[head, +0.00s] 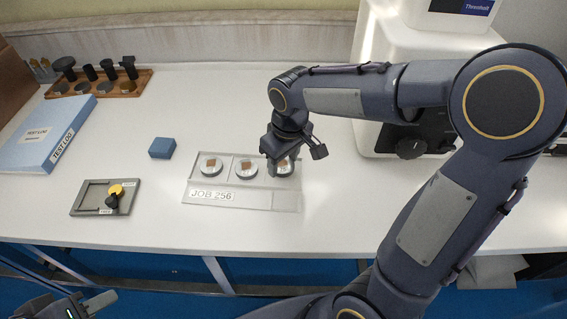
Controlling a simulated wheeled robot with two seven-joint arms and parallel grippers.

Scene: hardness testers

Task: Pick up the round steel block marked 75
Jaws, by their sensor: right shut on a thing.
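A clear tray (240,206) labelled JOB 256 holds three round silver discs with brown square patches: a left disc (211,171), a middle disc (244,175) and a right disc (287,174). My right gripper (279,166) reaches down over the tray's right part and is shut on the right disc, which its fingers partly cover. I cannot tell if the disc is clear of the tray. No mark 75 is readable on any disc. My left gripper (88,306) is partly in view at the bottom left, away from the table top; its opening is unclear.
A grey fixture (91,207) with a yellow-and-black knob and a blue block (162,148) stand left of the tray. A wooden rack (139,89) and a TEST LOG binder (43,140) are further left. A white machine (375,85) stands behind my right arm. The front centre is clear.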

